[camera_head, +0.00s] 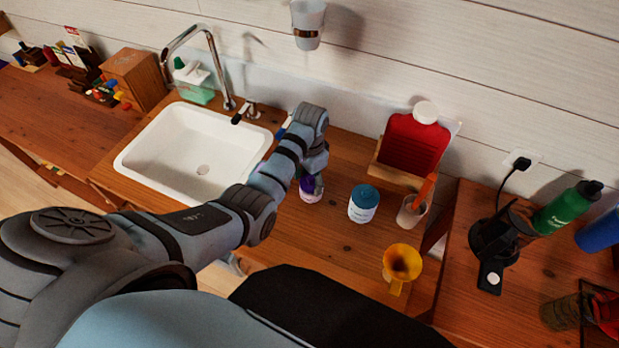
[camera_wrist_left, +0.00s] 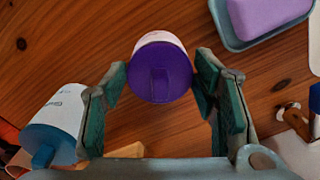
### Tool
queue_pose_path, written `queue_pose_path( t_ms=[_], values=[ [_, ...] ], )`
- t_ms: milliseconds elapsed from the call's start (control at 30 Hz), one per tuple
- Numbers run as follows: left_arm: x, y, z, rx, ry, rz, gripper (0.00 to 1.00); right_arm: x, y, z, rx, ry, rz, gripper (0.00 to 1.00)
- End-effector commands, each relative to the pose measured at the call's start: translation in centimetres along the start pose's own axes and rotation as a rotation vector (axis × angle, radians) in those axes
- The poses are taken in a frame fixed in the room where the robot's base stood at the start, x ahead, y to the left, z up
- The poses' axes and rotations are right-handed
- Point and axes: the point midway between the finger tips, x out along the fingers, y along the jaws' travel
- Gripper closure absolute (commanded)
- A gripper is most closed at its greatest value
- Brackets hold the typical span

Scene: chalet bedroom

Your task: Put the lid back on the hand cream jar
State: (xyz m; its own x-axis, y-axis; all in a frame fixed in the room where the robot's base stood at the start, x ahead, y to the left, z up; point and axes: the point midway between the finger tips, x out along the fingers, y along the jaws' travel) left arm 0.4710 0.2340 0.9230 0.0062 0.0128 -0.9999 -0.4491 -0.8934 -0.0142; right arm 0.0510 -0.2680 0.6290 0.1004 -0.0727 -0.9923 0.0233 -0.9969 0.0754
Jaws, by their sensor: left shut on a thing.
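The hand cream jar (camera_head: 311,197) is a small white-pink pot standing on the wooden counter right of the sink. Its purple lid (camera_wrist_left: 161,75) lies between the fingers of my left gripper (camera_wrist_left: 163,78), and a white rim of the jar (camera_wrist_left: 158,37) shows past the lid's edge in the left wrist view. My left gripper is shut on the lid. In the head view the purple lid (camera_head: 307,183) is at the jar's top, partly hidden by my gripper. I cannot tell whether the lid sits fully on the jar. My right gripper is not in view.
A blue-topped white container (camera_head: 363,205) stands just right of the jar, with a cup (camera_head: 410,212) and a yellow funnel-like item (camera_head: 402,263) beyond. The sink (camera_head: 190,150) is at left. A blue dish (camera_wrist_left: 240,43) with lilac soap (camera_wrist_left: 268,14) is near the gripper.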

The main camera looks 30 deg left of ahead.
Motion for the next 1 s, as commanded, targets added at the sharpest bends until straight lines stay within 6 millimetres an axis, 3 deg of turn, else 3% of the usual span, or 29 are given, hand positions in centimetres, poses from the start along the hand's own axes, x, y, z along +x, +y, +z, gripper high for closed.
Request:
queue_pose_path(
  t_ms=[133,167,300,533,667,1000],
  values=[
    [-0.01,0.00,-0.01,0.000,0.000,0.000,0.61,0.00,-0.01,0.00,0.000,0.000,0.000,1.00],
    [-0.01,0.00,-0.01,0.000,0.000,0.000,0.41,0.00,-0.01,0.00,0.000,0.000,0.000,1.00],
    [-0.01,0.01,-0.01,0.000,0.000,0.000,0.23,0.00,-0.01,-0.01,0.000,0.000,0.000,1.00],
    [-0.01,0.00,-0.01,0.000,0.000,0.000,0.21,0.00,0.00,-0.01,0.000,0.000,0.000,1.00],
    [0.00,0.00,-0.01,0.000,0.000,0.000,0.03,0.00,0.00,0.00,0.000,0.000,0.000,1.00],
    [-0.08,0.00,-0.02,0.000,0.001,0.000,0.03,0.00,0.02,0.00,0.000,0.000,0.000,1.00]
  ],
)
